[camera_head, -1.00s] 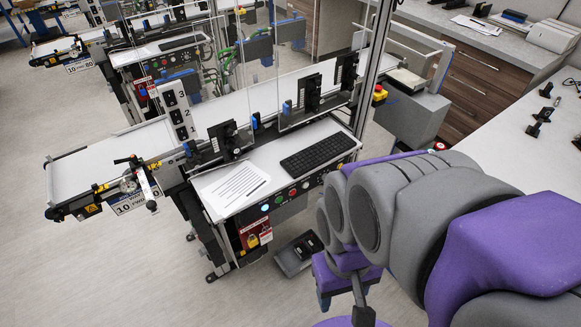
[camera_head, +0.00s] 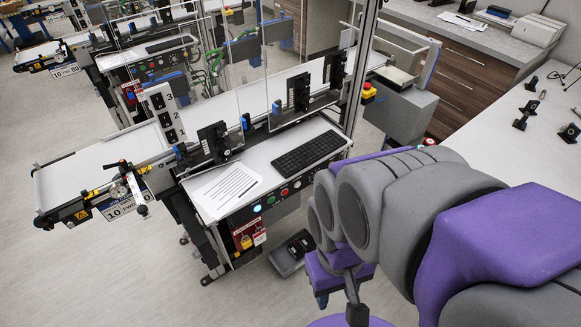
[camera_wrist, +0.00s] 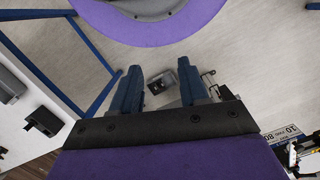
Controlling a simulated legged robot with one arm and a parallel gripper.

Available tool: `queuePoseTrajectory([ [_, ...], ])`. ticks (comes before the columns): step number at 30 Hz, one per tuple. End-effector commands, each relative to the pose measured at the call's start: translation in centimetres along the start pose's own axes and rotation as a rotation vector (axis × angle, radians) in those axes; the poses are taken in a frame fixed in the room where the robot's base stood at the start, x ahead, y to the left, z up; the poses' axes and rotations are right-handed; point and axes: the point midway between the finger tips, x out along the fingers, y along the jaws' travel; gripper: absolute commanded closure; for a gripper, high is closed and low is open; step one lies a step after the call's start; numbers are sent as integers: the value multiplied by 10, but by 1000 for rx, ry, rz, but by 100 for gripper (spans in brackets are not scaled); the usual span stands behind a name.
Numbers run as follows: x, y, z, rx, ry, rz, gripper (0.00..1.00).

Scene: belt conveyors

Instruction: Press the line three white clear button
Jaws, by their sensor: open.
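The nearest conveyor has a front control panel (camera_head: 297,190) under its white shelf. A lit white button (camera_head: 257,208) is at the panel's left end. A green button (camera_head: 271,200) and a red button (camera_head: 284,192) sit to its right, with more small controls beyond. I cannot read a line number on this panel. My gripper (camera_wrist: 159,68) is open and empty in the wrist view, its two dark blue fingers apart and pointing at the floor. It is away from the panel, and no button shows in the wrist view. My folded arm fills the right of the head view.
A keyboard (camera_head: 310,152) and a paper sheet (camera_head: 226,190) lie on the shelf. A plate (camera_head: 164,112) numbered 3, 2, 1 stands by the belt (camera_head: 80,182). A dark pedal box (camera_head: 291,252) lies on the floor. A white counter (camera_head: 500,165) is at the right. Floor is clear at lower left.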

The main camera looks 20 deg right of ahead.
Motion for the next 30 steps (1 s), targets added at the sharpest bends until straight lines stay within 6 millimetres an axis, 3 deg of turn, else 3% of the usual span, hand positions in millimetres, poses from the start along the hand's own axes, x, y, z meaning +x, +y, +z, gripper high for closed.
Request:
queuePoseTrajectory([
  [13,0,0,0,0,0,0,99],
  [30,0,0,0,0,0,0,100],
])
